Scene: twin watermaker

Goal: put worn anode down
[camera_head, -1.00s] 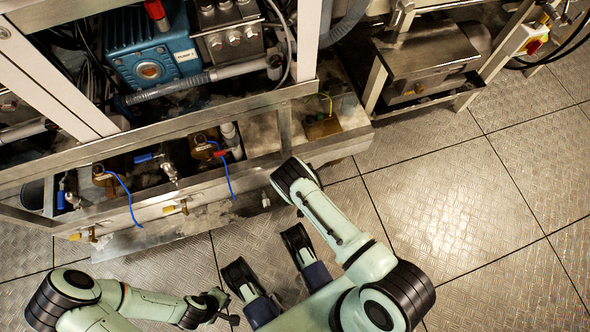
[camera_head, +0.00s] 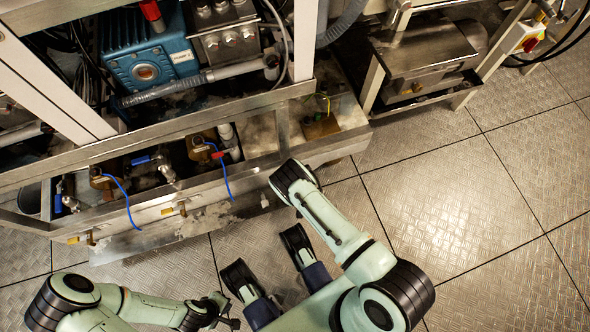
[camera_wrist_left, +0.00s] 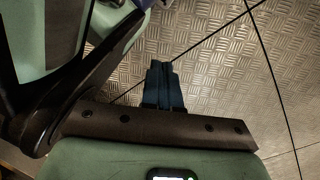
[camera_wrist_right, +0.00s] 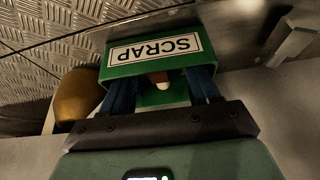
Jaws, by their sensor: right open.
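A green bin labelled SCRAP (camera_wrist_right: 119,60) fills the middle of the right wrist view. My right gripper (camera_wrist_right: 164,92) is open, its two blue fingers spread apart at the bin. A small part with a pale, reddish-brown end (camera_wrist_right: 160,78) shows between the fingers, against the bin's green inside. It may be the worn anode, and I cannot tell whether it touches a finger. In the head view the right gripper and the bin cannot be made out. My left gripper (camera_head: 219,308) is low at the left, away from the rig. Its fingers (camera_wrist_left: 163,76) are together and empty over the floor.
A steel-framed rig with a blue pump (camera_head: 148,55) and valves fills the upper left. A steel box on a stand (camera_head: 425,55) is at the top right. A rounded orange-yellow thing (camera_wrist_right: 77,96) stands beside the bin. The tread-plate floor (camera_head: 450,200) at right is clear.

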